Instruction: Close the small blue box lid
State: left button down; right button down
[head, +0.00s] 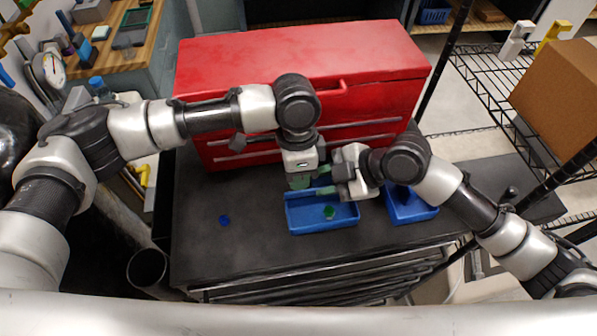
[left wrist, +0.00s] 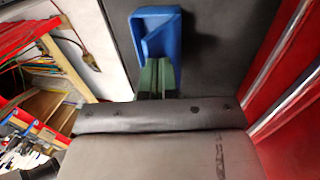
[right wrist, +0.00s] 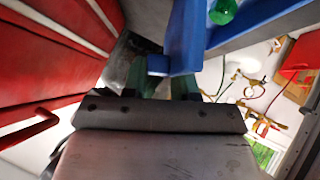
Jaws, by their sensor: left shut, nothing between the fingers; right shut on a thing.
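A blue open box (head: 293,222) lies on the dark tabletop with a small green object (head: 329,211) inside. A second blue box (head: 411,214) stands to its right, partly hidden by my right arm. I cannot make out which part is a lid. My left gripper (head: 300,184) points down at the first box's back left, shut and empty; its closed fingers (left wrist: 155,80) show before a blue box (left wrist: 170,22). My right gripper (head: 326,190) reaches in from the right at that box's back edge, shut on a small blue piece (right wrist: 158,65) beside a blue wall (right wrist: 184,35).
A large red tool chest (head: 300,60) stands close behind the boxes. A small blue object (head: 224,220) lies on the tabletop (head: 245,255) to the left. The left and front of the tabletop are mostly clear. Wire shelves (head: 490,90) stand at the right.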

pick_arm(q)
jog(key=shift+s+d+f, duration=0.15)
jog(key=shift+s+f, duration=0.05)
jog(key=shift+s, duration=0.5)
pick_arm(e)
jog(key=shift+w+r, duration=0.1)
jog(key=c, duration=1)
grip_release()
pick_arm(q)
jog(key=shift+w, duration=0.1)
